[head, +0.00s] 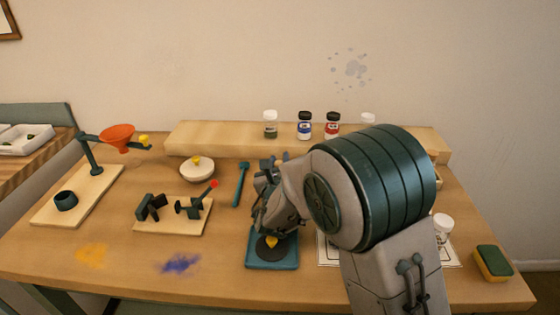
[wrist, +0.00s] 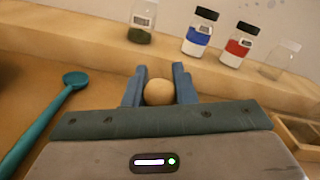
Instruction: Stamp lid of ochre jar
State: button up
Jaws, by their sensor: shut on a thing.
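My gripper (wrist: 158,88) is shut on a round, pale wooden knob, which looks like the handle of a stamp (wrist: 159,93). The rest of the held thing is hidden below the knob. In the head view my gripper (head: 275,161) is in front of the shelf, above the table, largely covered by my arm. A blue square pad (head: 258,262) with a dark round middle and a small yellow shape lies below it. A white-lidded jar (head: 443,229) stands at the right, partly behind my arm; its contents are unclear. I cannot tell whether it is the ochre jar.
Green-grey (head: 270,127), blue (head: 304,128) and red (head: 332,127) jars and a clear jar (wrist: 281,60) stand on the shelf. A teal spoon (head: 241,184), white bowl (head: 197,171), clamp board (head: 172,218) and funnel stand (head: 92,158) lie left. A sponge (head: 493,263) is far right.

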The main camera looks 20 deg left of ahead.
notch_tip(320, 180, up, 2)
jog(key=shift+s+a+r+p, duration=0.1)
jog(key=shift+s+p, duration=0.05)
jog(key=shift+p, duration=0.45)
notch_tip(320, 180, up, 4)
jog(key=shift+r+p, duration=0.15)
jog(key=shift+p, duration=0.95)
